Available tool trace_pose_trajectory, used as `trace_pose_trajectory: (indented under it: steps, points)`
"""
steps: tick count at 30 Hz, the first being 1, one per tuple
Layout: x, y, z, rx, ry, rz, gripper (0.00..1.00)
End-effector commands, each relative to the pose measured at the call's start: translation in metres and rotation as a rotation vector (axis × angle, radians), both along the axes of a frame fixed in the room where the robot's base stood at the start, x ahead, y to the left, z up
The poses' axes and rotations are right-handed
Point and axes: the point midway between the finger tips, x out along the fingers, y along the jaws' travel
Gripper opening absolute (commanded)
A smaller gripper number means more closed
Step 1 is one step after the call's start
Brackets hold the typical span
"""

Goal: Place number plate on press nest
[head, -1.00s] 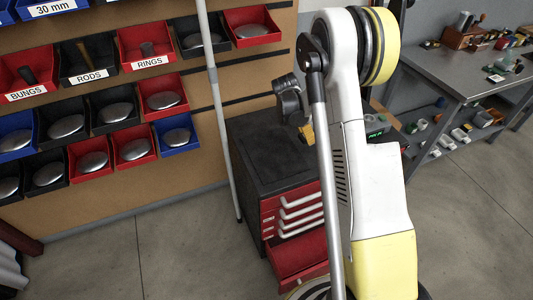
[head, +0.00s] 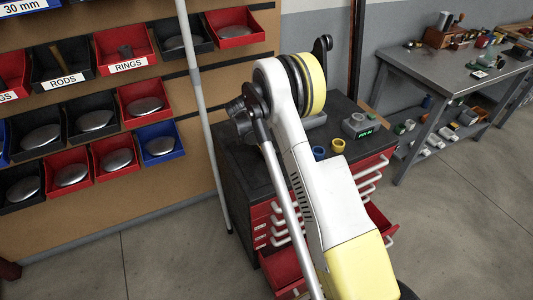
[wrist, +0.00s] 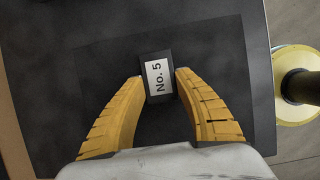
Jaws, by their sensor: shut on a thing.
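The number plate (wrist: 158,77) is a small dark block with a white label reading "No. 5". In the wrist view it sits between the tips of the yellow fingers of my gripper (wrist: 157,84), which is shut on it. Below it is a dark flat surface (wrist: 100,75); the height of the plate above it is hard to tell. In the head view my own arm hides the gripper and the plate. I cannot make out the press nest in either view.
A dark-topped cabinet (head: 233,140) with red drawers stands behind my arm; some drawers are pulled out. On it are a device with a green display (head: 361,125), a yellow cup (head: 338,145) and a blue cup (head: 318,153). A grey workbench (head: 440,75) stands right.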

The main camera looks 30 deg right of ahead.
Motion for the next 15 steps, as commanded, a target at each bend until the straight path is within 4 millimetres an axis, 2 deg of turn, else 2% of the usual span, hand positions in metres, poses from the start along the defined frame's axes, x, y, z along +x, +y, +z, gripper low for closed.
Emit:
trace_pose_trajectory:
  steps: [7, 8, 9, 15]
  points:
    - [-0.0002, -0.0002, -0.0024, 0.0, 0.0, 0.0, 0.0]
    - [-0.0002, -0.0002, -0.002, 0.0, 0.0, 0.0, 0.45]
    - [-0.0002, -0.0002, -0.0014, 0.0, 0.0, 0.0, 0.57]
    - [-0.0003, -0.0001, -0.0011, 0.0, 0.0, 0.0, 0.57]
